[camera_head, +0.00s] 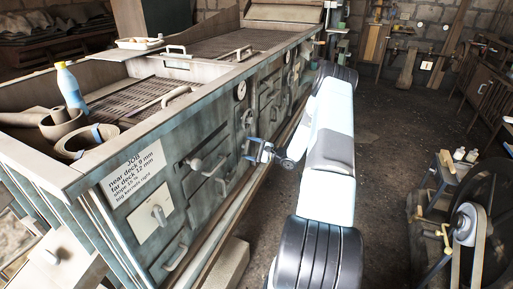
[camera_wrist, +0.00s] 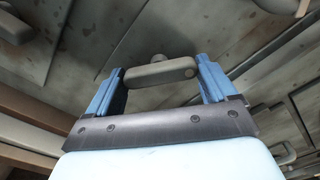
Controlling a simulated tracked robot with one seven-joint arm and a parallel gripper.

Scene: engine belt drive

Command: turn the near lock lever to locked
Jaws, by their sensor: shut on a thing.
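My gripper (camera_head: 257,152) is at the front panel of the big green-grey machine (camera_head: 190,125), right of the middle of its near part. In the wrist view my gripper (camera_wrist: 160,66) has one blue finger on each side of a short grey lever (camera_wrist: 158,74). The lever lies across the gap between the fingers, nearly level and slightly higher at its right end. A round pivot shows behind its middle. My gripper is shut on this lever. In the head view the gripper hides the lever, so I cannot tell which lever it is from there.
Left of my gripper, a grey crank handle (camera_head: 207,165) sticks out of the panel. A white job sign (camera_head: 133,172) and a pale plate with a small lever (camera_head: 157,214) are nearer. A dial (camera_head: 241,90) is farther along.

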